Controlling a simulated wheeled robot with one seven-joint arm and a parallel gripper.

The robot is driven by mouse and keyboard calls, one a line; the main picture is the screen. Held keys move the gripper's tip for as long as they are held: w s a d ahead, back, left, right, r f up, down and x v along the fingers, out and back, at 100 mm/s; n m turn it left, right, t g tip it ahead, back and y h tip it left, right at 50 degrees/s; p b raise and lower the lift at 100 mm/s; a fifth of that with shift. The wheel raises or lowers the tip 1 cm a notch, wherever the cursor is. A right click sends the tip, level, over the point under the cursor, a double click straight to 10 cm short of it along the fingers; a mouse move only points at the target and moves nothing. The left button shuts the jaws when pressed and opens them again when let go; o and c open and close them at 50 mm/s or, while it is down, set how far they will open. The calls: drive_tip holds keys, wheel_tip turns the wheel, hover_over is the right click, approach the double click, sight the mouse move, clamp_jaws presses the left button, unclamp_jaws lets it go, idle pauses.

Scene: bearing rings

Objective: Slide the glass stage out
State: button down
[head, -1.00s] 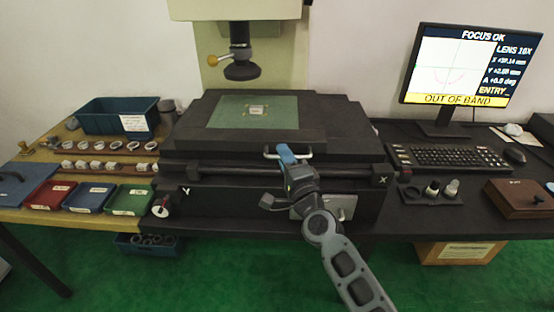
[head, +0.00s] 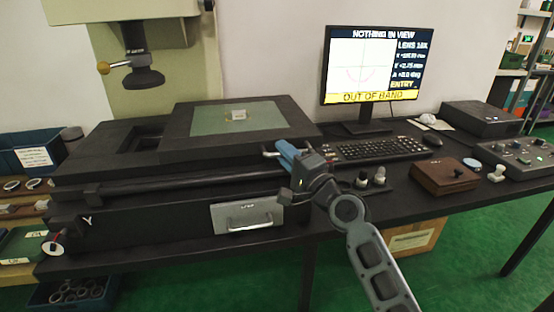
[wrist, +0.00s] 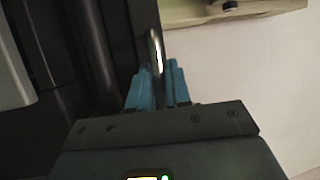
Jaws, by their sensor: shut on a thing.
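The glass stage, a dark slab with a green glass plate (head: 265,115), sits to the right on the black machine base and overhangs toward the keyboard. A small pale block (head: 238,115) lies on the glass. My gripper (head: 284,149) is at the stage's front edge, with its blue fingers shut on the metal handle (wrist: 155,45). An opening in the base shows to the left of the stage. The lens head (head: 143,77) hangs to the left of the glass, clear of it.
The monitor (head: 378,65) reads "NOTHING IN VIEW" and "OUT OF BAND". The keyboard (head: 380,148), small bottles (head: 379,175) and a brown box (head: 444,176) stand to the right of my gripper. A drawer front with a handle (head: 248,216) is below the stage.

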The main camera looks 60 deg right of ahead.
drive_tip(key=shift+s+d+f, duration=0.1)
drive_tip(key=shift+s+d, duration=0.1)
drive_tip(key=c, duration=1.2)
unclamp_jaws()
drive_tip(key=shift+o, duration=0.3)
drive_tip(key=shift+w+a, duration=0.1)
drive_tip(key=shift+a, duration=0.05)
